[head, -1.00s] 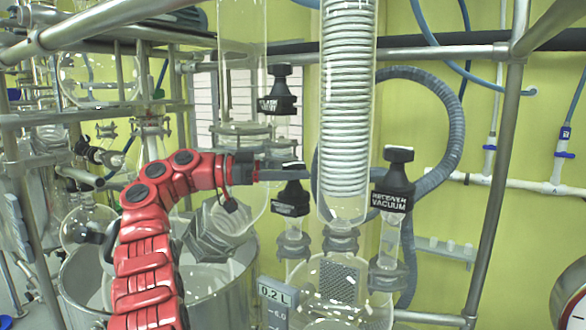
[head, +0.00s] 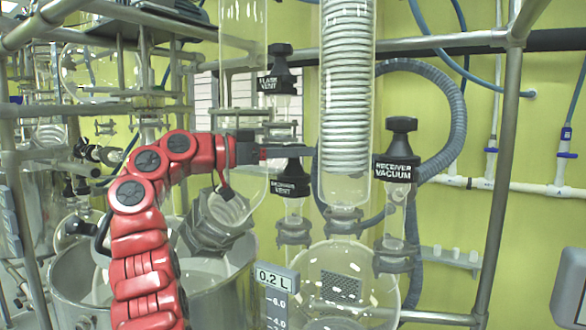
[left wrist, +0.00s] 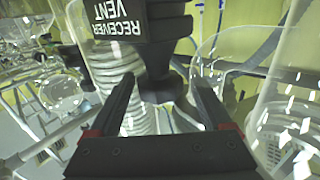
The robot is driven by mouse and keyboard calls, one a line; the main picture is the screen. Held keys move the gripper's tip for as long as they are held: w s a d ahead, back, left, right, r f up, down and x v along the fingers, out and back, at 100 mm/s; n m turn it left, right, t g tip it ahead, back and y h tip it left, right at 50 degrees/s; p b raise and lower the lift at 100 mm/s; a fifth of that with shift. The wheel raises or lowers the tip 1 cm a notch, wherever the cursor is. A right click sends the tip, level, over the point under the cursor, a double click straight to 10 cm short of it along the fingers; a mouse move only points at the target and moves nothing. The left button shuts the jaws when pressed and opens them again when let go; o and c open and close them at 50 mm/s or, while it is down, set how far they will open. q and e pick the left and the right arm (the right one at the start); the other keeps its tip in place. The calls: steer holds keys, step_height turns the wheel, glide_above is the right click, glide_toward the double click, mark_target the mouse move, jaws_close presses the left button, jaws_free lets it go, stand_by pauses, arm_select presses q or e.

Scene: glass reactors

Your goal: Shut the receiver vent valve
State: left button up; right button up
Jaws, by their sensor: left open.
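The receiver vent valve (head: 291,174) is a black knob with a black label reading RECEIVER VENT, on a glass neck left of the coil condenser's lower end. My left gripper (head: 290,152) reaches in from the left on a red arm, its dark fingers level at the top of this knob. In the left wrist view the label of the receiver vent valve (left wrist: 124,18) shows upside down. There the open fingers of my left gripper (left wrist: 164,85) lie on either side of the black knob, with nothing clamped. I cannot tell whether the valve is open or shut. My right gripper is out of view.
The receiver vacuum valve (head: 396,160) stands close on the right, and the flask vent valve (head: 279,75) is above. The glass coil condenser (head: 346,100) rises just beyond my fingertips. A glass receiver (head: 345,265) hangs below. Metal frame posts (head: 498,170) stand at the right.

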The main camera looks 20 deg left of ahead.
arm_select(q)
steer(key=n+t+y+b, duration=0.2)
steer(key=b, duration=0.1)
steer(key=shift+d+f+y, duration=0.1)
steer(key=shift+f+y, duration=0.2)
steer(key=n+y, duration=0.1)
steer(key=n+t+y+b, duration=0.1)
steer(key=shift+r+t+y, duration=0.2)
steer(key=shift+t+y, duration=0.1)
steer(key=shift+r+n+t+y, duration=0.15)
steer(key=shift+n+t+y, duration=0.15)
steer(key=shift+n+y, duration=0.3)
steer(key=c, duration=1.1)
steer(key=shift+a+m+h, duration=0.2)
steer(key=shift+m+h, duration=0.4)
steer(key=m+g+h+p, duration=0.2)
steer(key=p, duration=0.2)
steer(key=m+g+h+p, duration=0.2)
steer(key=g+h+p, duration=0.1)
steer(key=p, duration=0.1)
steer(key=m+g+h+p, duration=0.3)
steer(key=p, duration=0.2)
steer(key=shift+d+r, duration=0.1)
steer(key=shift+r, duration=0.15)
steer(key=shift+f+g+p, duration=0.3)
steer(key=shift+p, duration=0.3)
